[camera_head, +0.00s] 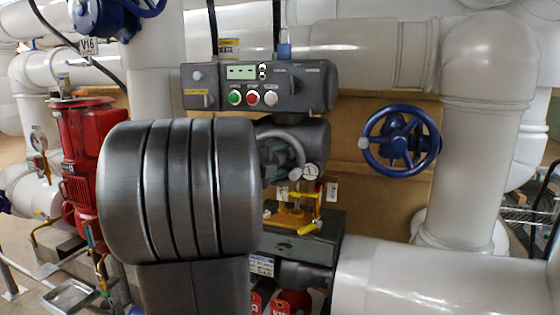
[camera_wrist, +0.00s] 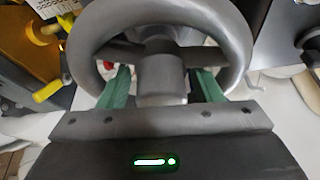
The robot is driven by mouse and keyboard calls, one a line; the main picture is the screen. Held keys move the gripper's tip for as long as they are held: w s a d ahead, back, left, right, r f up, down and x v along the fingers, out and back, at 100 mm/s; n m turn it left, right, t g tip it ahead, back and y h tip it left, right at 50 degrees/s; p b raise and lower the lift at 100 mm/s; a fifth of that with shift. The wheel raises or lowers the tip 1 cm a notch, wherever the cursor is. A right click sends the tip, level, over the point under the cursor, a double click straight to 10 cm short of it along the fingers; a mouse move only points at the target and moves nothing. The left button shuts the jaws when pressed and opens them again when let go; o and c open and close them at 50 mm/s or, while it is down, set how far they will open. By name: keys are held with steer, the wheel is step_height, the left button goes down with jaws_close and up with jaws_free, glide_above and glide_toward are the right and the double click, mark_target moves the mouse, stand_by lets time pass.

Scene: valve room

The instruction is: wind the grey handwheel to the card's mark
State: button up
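The grey handwheel (camera_wrist: 235,38) fills the top of the wrist view, with its hub and spokes in the middle. My gripper (camera_wrist: 162,72) is at the wheel, its two green fingers apart, one on each side of the hub and lower spoke. Gaps show between the fingers and that spoke, so the gripper looks open. In the head view the wheel's pale rim (camera_head: 287,136) shows beside my dark arm, which hides part of it. A printed card (camera_wrist: 47,8) is partly in view at the top left of the wrist view; its mark cannot be read.
A grey control box (camera_head: 318,88) with buttons sits above the wheel. A blue handwheel (camera_head: 399,141) is to the right, and a red valve body (camera_head: 85,140) to the left. Yellow-handled fittings (camera_head: 306,229) are just below. Large white pipes (camera_head: 490,130) crowd the right side.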

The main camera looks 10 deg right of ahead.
steer(key=b+v, duration=0.2)
steer(key=v, duration=1.1)
steer(key=shift+s+a, duration=0.2)
steer(key=shift+a, duration=0.2)
steer(key=p+x, duration=0.2)
steer(key=x, duration=1.2)
steer(key=shift+r, duration=0.1)
steer(key=shift+s, duration=0.1)
